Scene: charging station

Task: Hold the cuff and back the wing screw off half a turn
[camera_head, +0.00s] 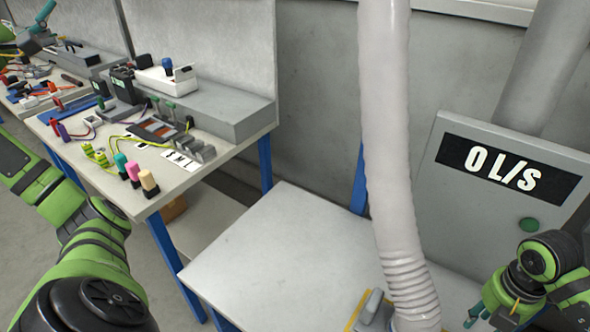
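A pale hose (385,130) hangs down in the middle. Its ribbed lower end (410,285), which may be the cuff, runs off the bottom edge. A grey block (373,304) with a yellow edge stands just left of it. I cannot make out a wing screw. My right gripper (478,312) is at the lower right, apart from the ribbed end, with teal fingertips pointing down-left; its opening is unclear. Green and teal parts at the top left corner look like my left gripper (42,28), far from the hose. Its opening is unclear too.
A bench (190,190) at left carries coloured plugs (134,170), cables and a grey ledge (215,108). A lower grey table (285,255) is mostly bare. A grey cabinet (450,220) with a "0 L/s" display (508,168) and green button (529,224) stands at right.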

